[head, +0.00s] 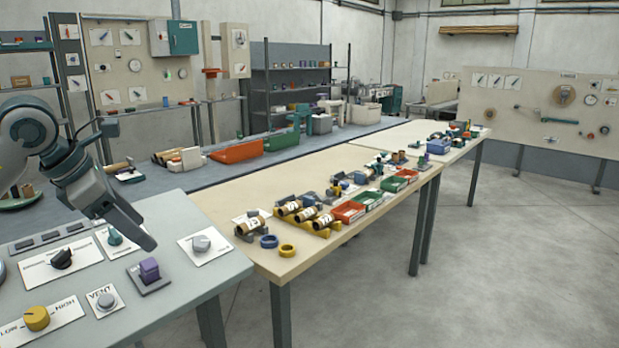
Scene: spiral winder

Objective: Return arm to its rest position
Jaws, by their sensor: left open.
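My left arm comes in from the left edge, and my left gripper (146,240) hangs above the grey control panel (190,283). It looks empty and is open, though the gap between its fingers is hard to see from here. Its tips are just above and behind the purple switch (150,270). They appear apart from the switch, but I cannot tell the exact distance. My right gripper is out of view.
The panel carries a yellow knob (36,318), a black knob (62,258), a grey vent button (105,300), a green knob (114,236) and a grey round knob (201,244). A beige table (290,260) with cardboard tubes and bins stands to the right. Open floor lies beyond.

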